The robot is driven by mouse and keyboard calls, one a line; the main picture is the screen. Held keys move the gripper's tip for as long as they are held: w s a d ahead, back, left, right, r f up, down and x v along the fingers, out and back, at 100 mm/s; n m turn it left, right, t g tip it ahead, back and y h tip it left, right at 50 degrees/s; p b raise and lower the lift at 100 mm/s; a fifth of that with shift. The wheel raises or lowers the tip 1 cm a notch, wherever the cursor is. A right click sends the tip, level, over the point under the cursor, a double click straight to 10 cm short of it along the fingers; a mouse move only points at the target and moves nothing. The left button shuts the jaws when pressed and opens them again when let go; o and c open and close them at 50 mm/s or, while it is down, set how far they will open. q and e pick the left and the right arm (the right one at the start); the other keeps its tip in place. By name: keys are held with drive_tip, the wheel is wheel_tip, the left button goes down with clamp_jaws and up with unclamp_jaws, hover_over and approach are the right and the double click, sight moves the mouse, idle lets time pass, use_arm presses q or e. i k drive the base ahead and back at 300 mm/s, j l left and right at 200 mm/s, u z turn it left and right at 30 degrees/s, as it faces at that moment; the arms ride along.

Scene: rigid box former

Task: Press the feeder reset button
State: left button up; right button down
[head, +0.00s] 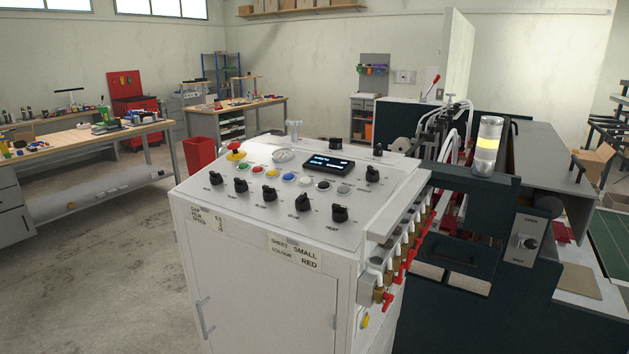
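A white control cabinet (260,285) stands in the middle of the head view, with a sloped control panel (220,205) on top. A row of small buttons crosses the panel: green (242,166), red (257,169), yellow (271,172), blue (288,177), white (305,180), a dark-centred one (323,185) and grey (343,189). A red mushroom button (235,153) on a yellow base sits at the panel's left end. The labels are too small to read, so I cannot tell which is the feeder reset button. Neither of my grippers is in view.
Black knobs (302,202) line the panel, with a lit display (328,164) behind. Red-handled valves (392,285) stick out at the cabinet's right. Open concrete floor (110,270) lies left, before a workbench (90,137).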

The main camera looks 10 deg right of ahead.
sight(341, 190)
drive_tip(key=i+j+z, duration=0.1)
drive_tip(key=j, duration=0.3)
drive_tip(key=i+j+z, duration=0.1)
drive_tip(key=j, duration=0.35)
drive_tip(key=i+j+z, duration=0.1)
drive_tip(key=j, duration=0.35)
drive_tip(key=i+j+z, duration=0.1)
drive_tip(key=j, duration=0.35)
drive_tip(key=i, duration=0.1)
